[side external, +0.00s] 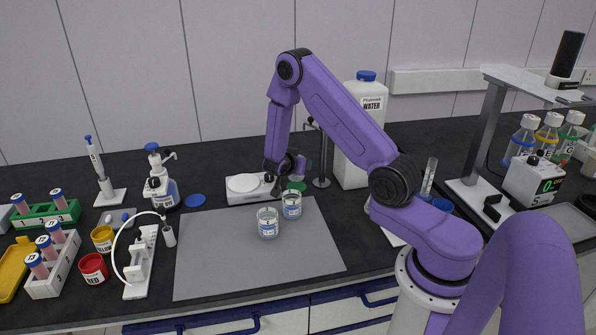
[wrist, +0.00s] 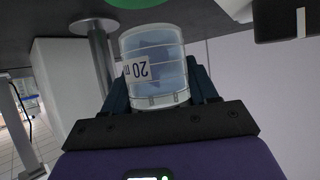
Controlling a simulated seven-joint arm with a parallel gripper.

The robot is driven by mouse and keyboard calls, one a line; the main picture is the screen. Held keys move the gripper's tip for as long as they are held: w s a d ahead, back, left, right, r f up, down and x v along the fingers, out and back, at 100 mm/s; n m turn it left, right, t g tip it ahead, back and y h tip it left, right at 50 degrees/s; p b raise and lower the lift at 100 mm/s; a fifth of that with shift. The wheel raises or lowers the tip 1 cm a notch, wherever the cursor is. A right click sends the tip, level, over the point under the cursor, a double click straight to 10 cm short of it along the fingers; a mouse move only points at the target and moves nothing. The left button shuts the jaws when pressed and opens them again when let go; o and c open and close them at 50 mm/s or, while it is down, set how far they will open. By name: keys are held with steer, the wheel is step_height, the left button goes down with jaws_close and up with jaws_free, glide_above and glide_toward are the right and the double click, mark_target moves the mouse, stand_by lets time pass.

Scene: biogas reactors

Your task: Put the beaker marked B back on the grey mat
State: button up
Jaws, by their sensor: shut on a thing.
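My gripper (side external: 291,165) is above the back edge of the grey mat (side external: 225,265), tilted sideways. In the wrist view my gripper (wrist: 158,85) is shut around a clear cylindrical beaker (wrist: 155,62) with bluish contents. Its white label reads "20 m" upside down in that view; I see no letter B on the side shown. In the side view the held beaker is hard to make out behind the fingers. Two clear beakers with blue-and-white labels stand upright on the mat, a front one (side external: 267,224) and a back one (side external: 292,206); their letters are too small to read.
A green disc (side external: 297,187) lies behind the mat, near a stirrer plate (side external: 250,188) and a metal stand (side external: 321,181). A white water jug (side external: 364,130) stands at the back right. The mat's left and front areas are clear.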

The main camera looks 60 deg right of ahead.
step_height(320, 180, up, 6)
steer(key=w+a+n+t, duration=0.1)
steer(key=a, duration=0.3)
steer(key=w+a, duration=0.2)
steer(key=a, duration=0.2)
steer(key=w+a+n+t, duration=0.1)
steer(key=w+a, duration=0.1)
steer(key=a, duration=0.2)
steer(key=shift+w+n+t+y, duration=0.1)
steer(key=shift+n+t+y, duration=0.2)
steer(key=shift+y, duration=0.1)
steer(key=w+a+f+n+t+y, duration=0.1)
steer(key=w+a+n+t, duration=0.15)
steer(key=a, duration=1.05)
steer(key=shift+s+f, duration=0.1)
steer(key=shift+f, duration=3.9)
steer(key=shift+f, duration=0.15)
steer(key=o, duration=1.2)
